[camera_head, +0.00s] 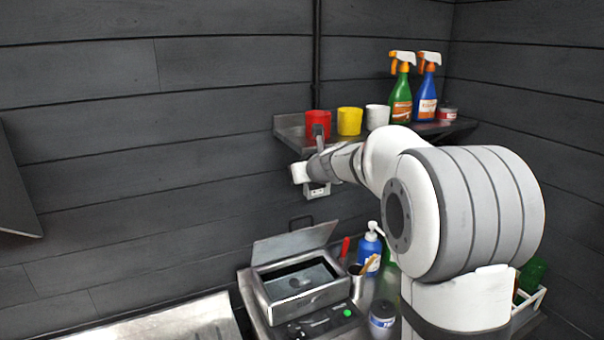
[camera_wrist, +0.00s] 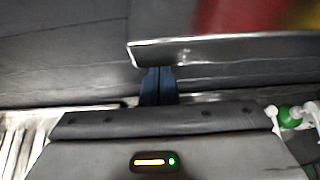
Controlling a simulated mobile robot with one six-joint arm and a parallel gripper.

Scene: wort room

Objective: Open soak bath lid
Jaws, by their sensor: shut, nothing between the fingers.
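The soak bath (camera_head: 308,301) is a steel box on the counter in the head view. Its lid (camera_head: 294,243) stands raised and tilted along the back edge, and the dark opening with liquid (camera_head: 300,280) shows below it. My gripper (camera_wrist: 158,84) is shut and empty in the wrist view. Its dark fingers are close together near the front edge of the wall shelf (camera_wrist: 200,46). In the head view my arm's end is above the bath and apart from the lid, by the left end of the shelf.
The wall shelf holds a red cup (camera_head: 318,122), a yellow cup (camera_head: 349,121), a white cup (camera_head: 377,117), and green (camera_head: 400,98) and blue (camera_head: 426,97) spray bottles. A blue pump bottle (camera_head: 370,248) and a jar (camera_head: 382,318) stand right of the bath.

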